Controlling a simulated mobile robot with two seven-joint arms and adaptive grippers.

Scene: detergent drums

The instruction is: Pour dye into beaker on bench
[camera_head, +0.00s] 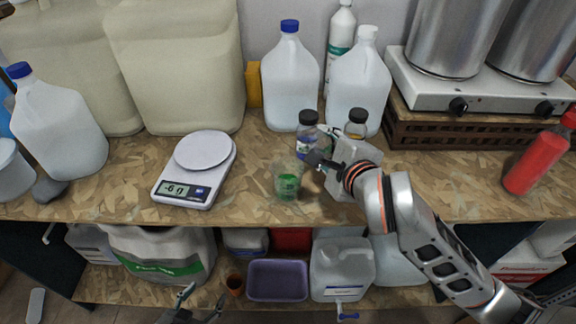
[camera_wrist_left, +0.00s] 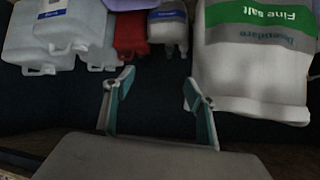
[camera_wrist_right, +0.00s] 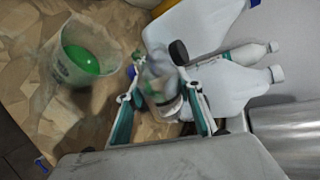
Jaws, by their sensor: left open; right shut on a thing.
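The clear beaker (camera_head: 286,184) stands on the bench near its front edge with green liquid inside; it also shows in the right wrist view (camera_wrist_right: 82,60). My right gripper (camera_head: 326,154) is just right of the beaker, low over the bench. It is shut on a small clear bottle (camera_wrist_right: 162,92) with a label, blurred between the fingers. A black-capped bottle (camera_head: 308,122) stands behind the gripper, and another black-capped bottle (camera_head: 356,122) is partly hidden by it. My left gripper (camera_head: 192,300) is open and empty in front of the lower shelf, its fingers apart in the left wrist view (camera_wrist_left: 155,88).
A scale (camera_head: 186,182) reading about -6 g stands left of the beaker. A purple tub (camera_head: 277,281) sits on the lower shelf.

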